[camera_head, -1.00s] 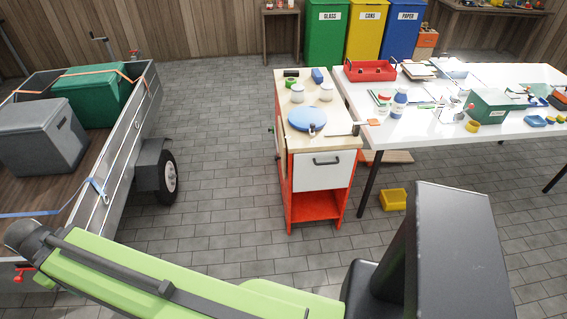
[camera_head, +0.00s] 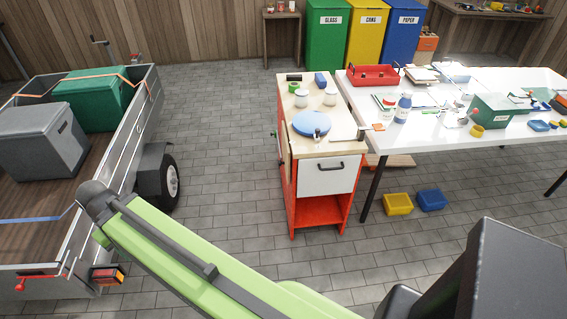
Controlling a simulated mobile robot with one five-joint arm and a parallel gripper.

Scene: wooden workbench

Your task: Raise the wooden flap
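The small workbench (camera_head: 322,178) stands mid-picture, with a pale wooden top (camera_head: 301,109), red sides and a white drawer front (camera_head: 329,176). A narrow wood-coloured panel (camera_head: 287,164) hangs at its left side, seen almost edge-on; it looks like the wooden flap, hanging down. Its face and hinge are hidden by the angle. My green arm crosses the lower foreground, well in front of the bench and apart from it. My gripper is not in view.
A trailer (camera_head: 122,150) with a grey and a green box stands left. A white table (camera_head: 430,133) adjoins the bench on the right. A yellow box (camera_head: 398,204) and a blue box (camera_head: 432,200) lie on the floor. Paved floor is free between trailer and bench.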

